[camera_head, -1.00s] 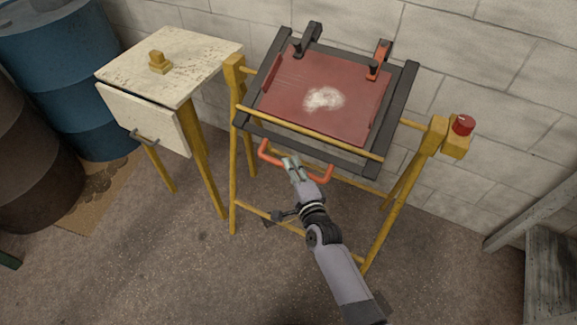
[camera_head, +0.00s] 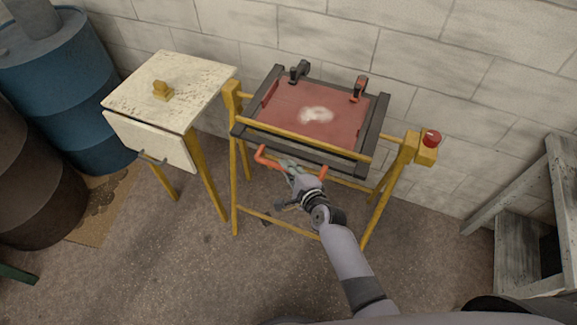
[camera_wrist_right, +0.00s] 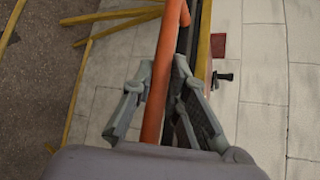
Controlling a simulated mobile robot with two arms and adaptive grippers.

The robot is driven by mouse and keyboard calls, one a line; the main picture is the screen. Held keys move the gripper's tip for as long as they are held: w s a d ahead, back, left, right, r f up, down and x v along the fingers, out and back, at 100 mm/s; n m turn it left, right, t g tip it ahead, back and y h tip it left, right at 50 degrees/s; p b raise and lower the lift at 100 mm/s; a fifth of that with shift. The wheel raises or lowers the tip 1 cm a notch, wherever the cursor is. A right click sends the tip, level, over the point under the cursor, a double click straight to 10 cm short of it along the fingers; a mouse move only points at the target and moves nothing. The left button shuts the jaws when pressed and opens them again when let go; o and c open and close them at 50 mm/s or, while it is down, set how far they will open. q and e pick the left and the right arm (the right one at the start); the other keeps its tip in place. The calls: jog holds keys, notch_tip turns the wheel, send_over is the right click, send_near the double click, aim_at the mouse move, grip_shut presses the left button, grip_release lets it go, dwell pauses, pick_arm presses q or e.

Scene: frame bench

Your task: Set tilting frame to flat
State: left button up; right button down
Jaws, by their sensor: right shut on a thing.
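The tilting frame (camera_head: 374,128) is a dark rectangular frame around a red panel (camera_head: 285,101) with a pale patch. It hangs in a yellow stand (camera_head: 235,190) and is tilted, its near edge lower than its far edge. An orange-red handle (camera_head: 266,161) sticks out from the near edge. My right gripper (camera_head: 288,167) is at this handle and shut on it. In the right wrist view the handle bar (camera_wrist_right: 160,80) runs between the two fingers (camera_wrist_right: 160,98). My left gripper is not in view.
A red knob (camera_head: 431,137) sits at the stand's right end. Two clamps (camera_head: 299,70) (camera_head: 359,87) stand on the frame's far edge. A small cabinet (camera_head: 170,95) stands close on the left, with barrels (camera_head: 70,90) beyond. A grey wooden structure (camera_head: 520,235) is at right.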

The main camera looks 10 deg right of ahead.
jog(key=shift+w+r+p, duration=0.1)
jog(key=shift+r+p, duration=0.2)
jog(key=shift+r, duration=0.45)
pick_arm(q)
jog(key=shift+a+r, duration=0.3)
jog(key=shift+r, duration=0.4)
pick_arm(e)
jog(key=shift+r, duration=0.2)
jog(key=shift+w+r, duration=0.1)
jog(key=shift+w, duration=0.05)
jog(key=c, duration=1.6)
grip_release()
jog(key=shift+o, duration=0.2)
jog(key=shift+f, duration=0.2)
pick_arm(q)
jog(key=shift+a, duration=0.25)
pick_arm(e)
jog(key=shift+s, duration=0.25)
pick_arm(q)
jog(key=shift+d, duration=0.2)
pick_arm(e)
jog(key=v, duration=1.2)
jog(key=shift+f, duration=0.1)
